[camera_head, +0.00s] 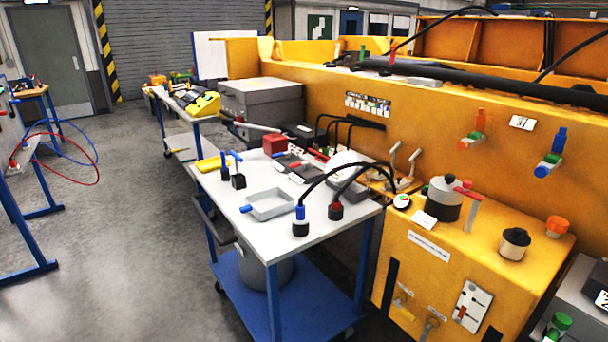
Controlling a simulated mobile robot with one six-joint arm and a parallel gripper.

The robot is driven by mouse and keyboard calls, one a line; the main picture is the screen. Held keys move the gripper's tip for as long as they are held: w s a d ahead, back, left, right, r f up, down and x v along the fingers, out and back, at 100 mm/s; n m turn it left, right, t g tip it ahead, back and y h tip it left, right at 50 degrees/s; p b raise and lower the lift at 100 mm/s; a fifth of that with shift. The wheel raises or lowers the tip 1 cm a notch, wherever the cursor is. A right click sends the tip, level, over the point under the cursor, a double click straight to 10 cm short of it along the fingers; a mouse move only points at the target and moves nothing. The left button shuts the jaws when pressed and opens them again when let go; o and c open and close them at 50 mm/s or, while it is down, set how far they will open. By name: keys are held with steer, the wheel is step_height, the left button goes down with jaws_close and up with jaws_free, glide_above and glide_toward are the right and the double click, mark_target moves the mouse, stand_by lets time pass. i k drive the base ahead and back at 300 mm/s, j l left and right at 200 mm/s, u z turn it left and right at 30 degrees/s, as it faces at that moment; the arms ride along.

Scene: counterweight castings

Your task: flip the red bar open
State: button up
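Several red parts show, and I cannot tell for sure which one is the task's red bar. A pale upright post (471,213) with a red top stands right beside the canister. A red lever (480,121) sticks up from a fitting on the yellow wall. A small red toggle (462,313) shows on a white plate (472,303) on the housing's front. My gripper is not in view.
A white-topped blue cart (341,213) stands left of the housing, carrying a grey tray (269,204), a red block (274,144) and black-cabled connectors (301,222).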

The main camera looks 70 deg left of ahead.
mark_target(466, 184)
steer(key=u, duration=1.5)
